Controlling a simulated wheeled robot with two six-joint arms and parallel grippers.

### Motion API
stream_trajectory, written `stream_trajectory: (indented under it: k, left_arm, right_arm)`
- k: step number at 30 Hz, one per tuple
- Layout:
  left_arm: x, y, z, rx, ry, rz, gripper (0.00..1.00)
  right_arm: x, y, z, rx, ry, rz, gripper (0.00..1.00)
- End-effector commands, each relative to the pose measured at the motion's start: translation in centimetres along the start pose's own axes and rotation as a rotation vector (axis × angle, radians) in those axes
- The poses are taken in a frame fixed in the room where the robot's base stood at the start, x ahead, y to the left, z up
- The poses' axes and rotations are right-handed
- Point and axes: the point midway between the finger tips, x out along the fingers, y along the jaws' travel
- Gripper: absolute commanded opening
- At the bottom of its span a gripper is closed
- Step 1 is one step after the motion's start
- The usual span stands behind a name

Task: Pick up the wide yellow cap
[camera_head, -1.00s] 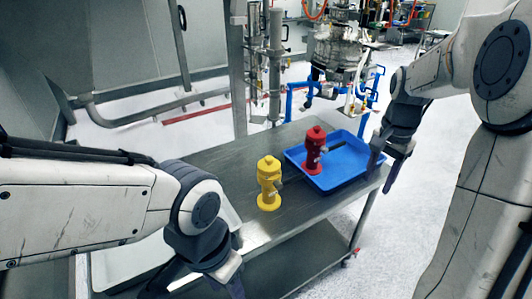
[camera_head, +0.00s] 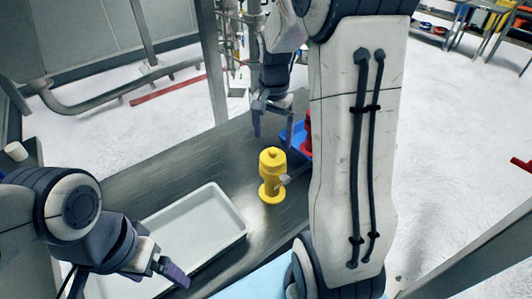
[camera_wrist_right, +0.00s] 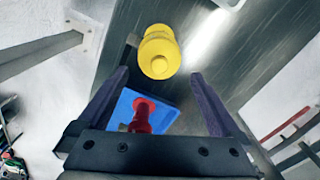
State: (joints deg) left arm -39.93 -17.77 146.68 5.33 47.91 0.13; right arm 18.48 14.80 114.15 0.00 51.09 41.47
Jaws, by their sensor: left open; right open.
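A yellow hydrant-shaped piece (camera_head: 271,190) stands upright on the metal table, with a rounded yellow top (camera_head: 271,156) and a small grey part on its right side. I cannot tell for sure which part is the wide yellow cap. My right gripper (camera_head: 273,130) is open and empty, above and behind the yellow piece. In the right wrist view the yellow top (camera_wrist_right: 160,52) appears just beyond the gap between the open fingertips (camera_wrist_right: 160,76), apart from both. My left gripper (camera_head: 160,270) is open at the lower left, over the white tray's near side, away from the yellow piece.
A white tray (camera_head: 215,212) lies left of the yellow piece. A red piece (camera_wrist_right: 142,118) stands on a blue tray (camera_wrist_right: 166,112) behind it, largely hidden by my right arm in the head view. Bare metal table (camera_head: 160,165) lies left of the yellow piece.

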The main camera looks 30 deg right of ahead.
Motion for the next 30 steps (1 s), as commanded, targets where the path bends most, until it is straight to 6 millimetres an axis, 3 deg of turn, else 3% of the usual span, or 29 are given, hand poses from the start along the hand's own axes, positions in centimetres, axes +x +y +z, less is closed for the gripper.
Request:
stream_trajectory:
  k: [8,16,25,26,30]
  left_arm:
    - [-0.9,0.1,-0.1,0.0,0.0,0.0,0.92]
    - [-2.2,0.2,-0.1,0.0,0.0,0.0,0.92]
    - [-2.2,0.2,-0.1,0.001,0.0,0.0,0.92]
    - [-2.2,0.2,-0.1,0.001,0.0,0.0,0.92]
    - [-2.2,0.2,-0.1,0.001,0.0,0.0,0.92]
  right_arm:
    - [2.3,0.3,-0.2,0.005,-0.003,0.003,1.0]
    - [6.1,0.0,-0.4,0.003,-0.003,0.002,1.0]
    - [6.8,-0.1,-0.3,0.001,0.001,-0.001,1.0]
    - [6.8,-0.1,-0.3,0.001,0.001,-0.001,0.92]
    - [6.8,-0.1,-0.3,0.001,0.001,-0.001,0.4]
